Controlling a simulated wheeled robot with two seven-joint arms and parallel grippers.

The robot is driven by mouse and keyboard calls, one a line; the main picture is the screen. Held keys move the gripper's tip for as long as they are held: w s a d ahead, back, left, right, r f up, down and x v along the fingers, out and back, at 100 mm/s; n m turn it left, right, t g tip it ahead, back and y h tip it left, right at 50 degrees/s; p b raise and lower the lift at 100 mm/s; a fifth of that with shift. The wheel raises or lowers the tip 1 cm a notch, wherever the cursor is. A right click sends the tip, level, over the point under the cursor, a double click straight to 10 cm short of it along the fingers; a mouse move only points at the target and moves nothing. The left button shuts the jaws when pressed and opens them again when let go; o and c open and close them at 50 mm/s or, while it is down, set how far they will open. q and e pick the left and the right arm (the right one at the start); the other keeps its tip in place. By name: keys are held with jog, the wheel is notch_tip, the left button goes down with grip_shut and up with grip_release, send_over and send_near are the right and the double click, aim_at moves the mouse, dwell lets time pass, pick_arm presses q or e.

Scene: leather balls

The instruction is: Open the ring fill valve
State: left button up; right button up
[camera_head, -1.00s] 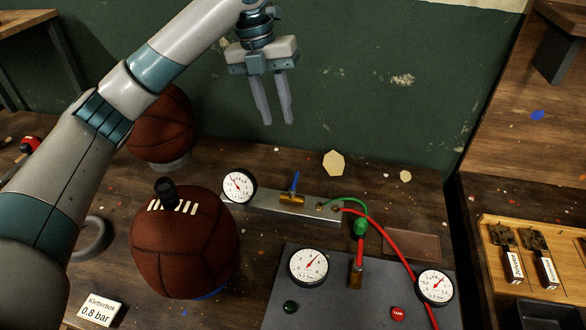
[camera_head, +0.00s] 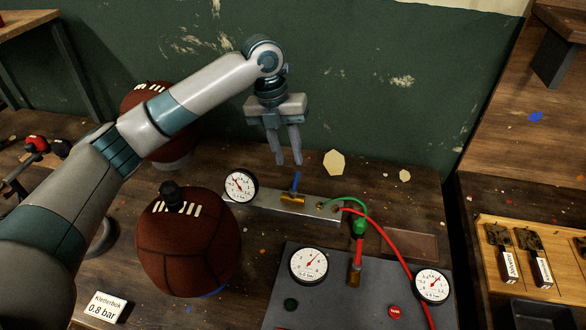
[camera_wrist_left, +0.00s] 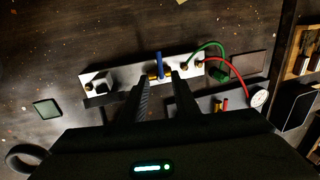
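A brass valve with an upright blue lever (camera_head: 296,182) sits on the grey metal bar (camera_head: 262,204), right of a round gauge (camera_head: 240,185). I take it for the ring fill valve, though I can read no label on it. In the left wrist view the blue lever (camera_wrist_left: 159,65) shows between and just beyond the fingertips. My left gripper (camera_head: 289,163) points down above the lever, with its two fingers apart and nothing between them. It appears clear of the lever. My right gripper is not in view.
A brown leather ball (camera_head: 188,250) stands left of the bar, another (camera_head: 165,125) behind it. A grey panel (camera_head: 330,308) with gauges and buttons lies in front. A green hose (camera_head: 348,200) and a red hose (camera_head: 398,255) run right of the valve. A card (camera_head: 104,306) reads "0.8 bar".

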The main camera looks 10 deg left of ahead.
aim_at(295, 180)
pick_arm(q)
jog(key=f, duration=0.2)
jog(key=d+f+p, duration=0.1)
jog(key=f, duration=0.2)
jog(key=shift+d+f, duration=0.15)
jog(key=shift+f, duration=0.5)
grip_shut()
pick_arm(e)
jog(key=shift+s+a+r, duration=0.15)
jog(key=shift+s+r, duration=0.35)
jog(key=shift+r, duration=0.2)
